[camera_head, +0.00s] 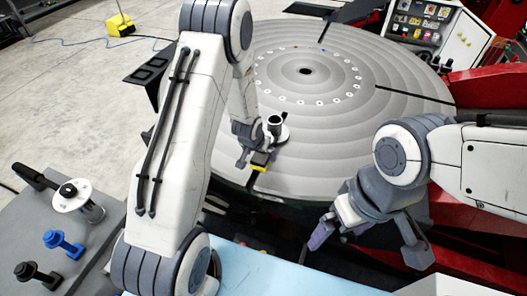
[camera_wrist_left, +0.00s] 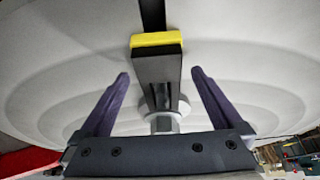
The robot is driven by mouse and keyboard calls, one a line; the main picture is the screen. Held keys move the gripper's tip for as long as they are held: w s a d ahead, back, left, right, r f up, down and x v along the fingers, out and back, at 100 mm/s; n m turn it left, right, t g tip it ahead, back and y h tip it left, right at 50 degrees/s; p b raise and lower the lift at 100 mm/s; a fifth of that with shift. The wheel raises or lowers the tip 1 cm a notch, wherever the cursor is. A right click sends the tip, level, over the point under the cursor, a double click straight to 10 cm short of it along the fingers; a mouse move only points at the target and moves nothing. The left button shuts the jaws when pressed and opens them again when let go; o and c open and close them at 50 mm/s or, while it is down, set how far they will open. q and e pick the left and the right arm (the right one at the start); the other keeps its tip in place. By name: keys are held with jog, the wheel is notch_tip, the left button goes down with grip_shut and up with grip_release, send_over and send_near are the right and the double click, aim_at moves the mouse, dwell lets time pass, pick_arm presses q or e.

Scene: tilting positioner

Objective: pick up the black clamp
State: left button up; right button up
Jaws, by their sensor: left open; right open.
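The black clamp (camera_head: 275,123) stands near the front edge of the round grey turntable (camera_head: 330,150), with a dark upright part on a pale round base and a yellow-ended arm. In the left wrist view, the clamp's dark arm (camera_wrist_left: 158,68) with its yellow end lies between the two fingers. A silver nut shows behind it. My left gripper (camera_head: 252,154) is open around this arm, with a visible gap on both sides; it also shows in the left wrist view (camera_wrist_left: 160,76). My right gripper (camera_head: 368,243) is open and empty, in front of the turntable at the right.
A grey table (camera_head: 110,235) at left holds a similar clamp with a pale disc (camera_head: 78,197), a blue fitting (camera_head: 62,243) and a black fitting (camera_head: 38,272). Red machine structure and a control panel (camera_head: 425,25) stand at right. Most of the turntable top is clear.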

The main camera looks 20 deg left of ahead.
pick_arm(q)
grip_shut()
jog(key=shift+r, duration=0.1)
jog(key=shift+r+p, duration=0.45)
jog(key=shift+r, duration=0.05)
jog(key=shift+w+r+p, duration=0.1)
jog(key=shift+r+p, duration=0.3)
jog(key=s+p, duration=0.9)
jog(key=s, duration=0.9)
jog(key=shift+a, duration=0.3)
